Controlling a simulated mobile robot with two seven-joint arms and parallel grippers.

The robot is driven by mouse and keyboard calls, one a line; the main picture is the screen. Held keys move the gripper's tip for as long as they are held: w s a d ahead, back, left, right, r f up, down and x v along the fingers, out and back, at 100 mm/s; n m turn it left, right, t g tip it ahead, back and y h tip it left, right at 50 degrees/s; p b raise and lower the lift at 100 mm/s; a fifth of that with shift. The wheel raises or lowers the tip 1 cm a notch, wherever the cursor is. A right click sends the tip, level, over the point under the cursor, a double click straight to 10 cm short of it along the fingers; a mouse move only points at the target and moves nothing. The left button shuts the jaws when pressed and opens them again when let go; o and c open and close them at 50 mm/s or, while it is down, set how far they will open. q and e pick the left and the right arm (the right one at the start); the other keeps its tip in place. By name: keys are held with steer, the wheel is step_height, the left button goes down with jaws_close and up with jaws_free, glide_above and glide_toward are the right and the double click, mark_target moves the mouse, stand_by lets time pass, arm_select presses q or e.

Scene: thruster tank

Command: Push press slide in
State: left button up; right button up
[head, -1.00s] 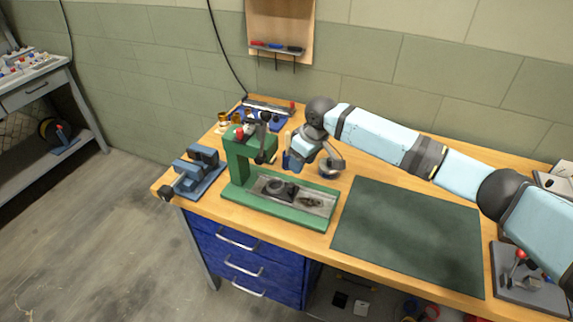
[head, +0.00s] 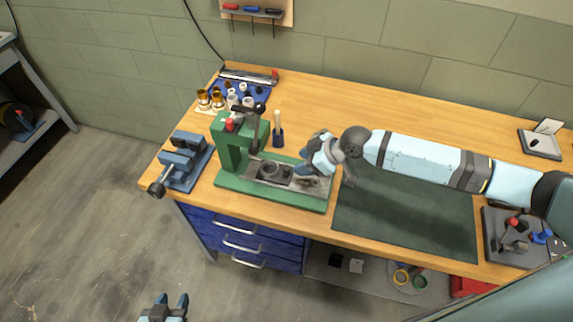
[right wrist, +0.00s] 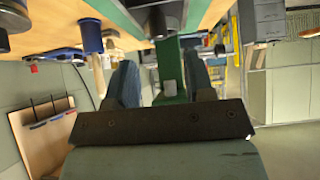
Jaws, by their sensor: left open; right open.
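The green press (head: 232,150) stands near the front left of the bench, with a dark ram and lever above its base. The metal press slide (head: 286,178) lies along the base, carrying a dark round die (head: 268,169). My right gripper (head: 308,168) is low over the right end of the slide; I cannot tell whether it touches. In the right wrist view its two blue fingers (right wrist: 162,85) are apart, with the green press in line between them and nothing held. My left gripper (head: 170,303) is open and empty, low over the floor in front of the bench.
A blue vise (head: 182,163) is left of the press. Brass and white cups (head: 217,98), a blue tray (head: 250,92) and a wood-handled tool (head: 278,130) stand behind it. A dark green mat (head: 405,215) lies clear to the right. A lever fixture (head: 512,235) is further right.

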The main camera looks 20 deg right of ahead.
mark_target(287, 168)
steer(key=x, duration=0.7)
steer(key=shift+p, duration=0.35)
steer(key=shift+w, duration=0.1)
jaws_close()
